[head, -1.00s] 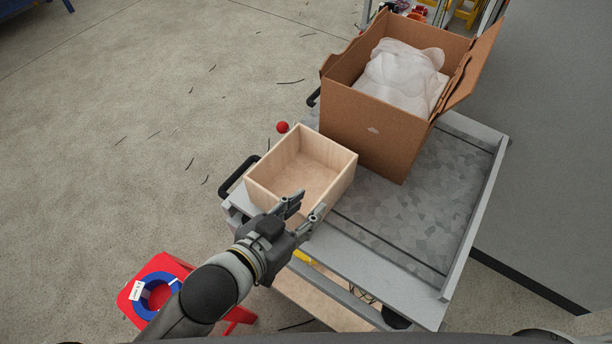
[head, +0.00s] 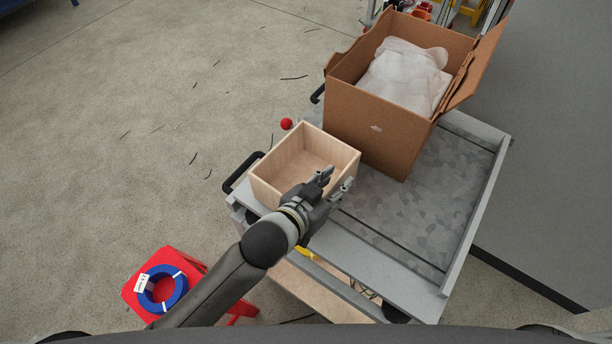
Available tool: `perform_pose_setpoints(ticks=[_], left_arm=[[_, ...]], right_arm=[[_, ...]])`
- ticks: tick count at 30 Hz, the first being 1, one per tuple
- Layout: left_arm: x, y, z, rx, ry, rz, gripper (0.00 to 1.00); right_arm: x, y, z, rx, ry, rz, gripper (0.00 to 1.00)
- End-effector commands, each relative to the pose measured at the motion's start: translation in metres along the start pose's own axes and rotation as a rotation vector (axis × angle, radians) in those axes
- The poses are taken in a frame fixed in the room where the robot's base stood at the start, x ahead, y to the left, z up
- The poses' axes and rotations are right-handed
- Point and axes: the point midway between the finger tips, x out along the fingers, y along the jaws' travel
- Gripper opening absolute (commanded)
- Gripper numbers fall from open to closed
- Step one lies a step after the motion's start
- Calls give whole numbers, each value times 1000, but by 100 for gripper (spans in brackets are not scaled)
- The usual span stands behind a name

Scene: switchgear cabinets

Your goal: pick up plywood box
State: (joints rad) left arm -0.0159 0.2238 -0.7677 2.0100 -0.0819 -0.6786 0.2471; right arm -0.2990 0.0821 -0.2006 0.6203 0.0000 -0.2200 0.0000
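The plywood box (head: 270,188) is a pale, open-topped, empty wooden box. It stands upright on the near left part of the grey metal cart (head: 400,215). One finger overlaps the box's interior in the picture and the other shows over the cart to the right. I cannot tell whether either finger touches the wall. The gripper hides part of the near wall and corner. My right gripper is not in the head view.
A cardboard box (head: 375,125) with white wrapping (head: 405,75) stands behind the plywood box on the cart. A red stool (head: 135,290) with a blue ring (head: 178,292) stands at lower left. A red ball shape (head: 286,124) shows beyond the cart.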

Motion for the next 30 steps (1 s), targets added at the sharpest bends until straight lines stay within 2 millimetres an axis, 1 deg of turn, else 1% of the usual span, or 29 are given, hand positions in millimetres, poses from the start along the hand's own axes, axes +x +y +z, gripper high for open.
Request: perform_pose_setpoints(ticks=[6,7,12,14,15,30], left_arm=[[1,0,0,0,0,0,32],[1,0,0,0,0,0,31],[1,0,0,0,0,0,9],[1,0,0,0,0,0,1],[1,0,0,0,0,0,0],[0,0,-2,1,5,0,0]], right_arm=[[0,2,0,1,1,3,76],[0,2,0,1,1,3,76],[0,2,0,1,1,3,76],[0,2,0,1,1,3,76],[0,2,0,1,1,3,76],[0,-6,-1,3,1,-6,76]])
